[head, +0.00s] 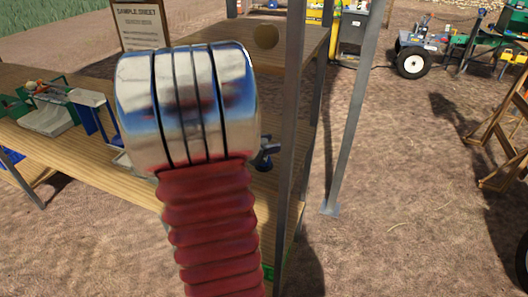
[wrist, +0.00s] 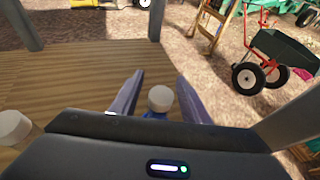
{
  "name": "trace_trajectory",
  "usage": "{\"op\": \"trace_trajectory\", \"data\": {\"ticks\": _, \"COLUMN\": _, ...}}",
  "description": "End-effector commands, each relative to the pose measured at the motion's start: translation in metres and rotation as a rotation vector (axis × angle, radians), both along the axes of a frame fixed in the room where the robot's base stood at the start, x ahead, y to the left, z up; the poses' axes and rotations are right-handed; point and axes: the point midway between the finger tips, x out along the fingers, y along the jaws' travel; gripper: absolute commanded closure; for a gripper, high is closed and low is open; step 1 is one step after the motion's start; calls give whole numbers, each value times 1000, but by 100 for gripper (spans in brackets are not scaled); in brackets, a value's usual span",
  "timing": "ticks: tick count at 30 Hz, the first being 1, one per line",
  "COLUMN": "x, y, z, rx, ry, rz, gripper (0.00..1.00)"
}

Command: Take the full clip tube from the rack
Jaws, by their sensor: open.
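In the wrist view my gripper (wrist: 160,78) is open, with one finger on each side of a round white cap (wrist: 160,97). A little blue shows just below the cap, and the rest of that piece is hidden behind my gripper's body. It may be the clip tube, but I cannot tell whether it is full. The cap stands apart from both fingers in the picture. Another white round top (wrist: 12,126) shows at the left edge, beside my gripper. I cannot make out the rack. In the head view my own arm hides the work area.
A wooden bench (head: 60,135) carries green and grey equipment (head: 45,108) at the left. Grey metal posts (head: 350,110) stand right of my arm. A sample sheet sign (head: 140,27) stands behind. Bare ground lies to the right, with a wheeled machine (head: 412,60) farther back.

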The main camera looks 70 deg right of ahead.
Motion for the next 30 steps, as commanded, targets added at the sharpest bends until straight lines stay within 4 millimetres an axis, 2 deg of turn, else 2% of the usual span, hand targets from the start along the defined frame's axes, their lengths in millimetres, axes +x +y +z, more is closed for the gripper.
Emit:
{"op": "trace_trajectory", "data": {"ticks": 5, "x": 0, "y": 0, "z": 0, "rx": 0, "ry": 0, "rz": 0, "gripper": 58}}
{"op": "trace_trajectory", "data": {"ticks": 23, "x": 0, "y": 0, "z": 0, "rx": 0, "ry": 0, "rz": -1, "gripper": 99}}
{"op": "trace_trajectory", "data": {"ticks": 30, "x": 0, "y": 0, "z": 0, "rx": 0, "ry": 0, "rz": -1, "gripper": 100}}
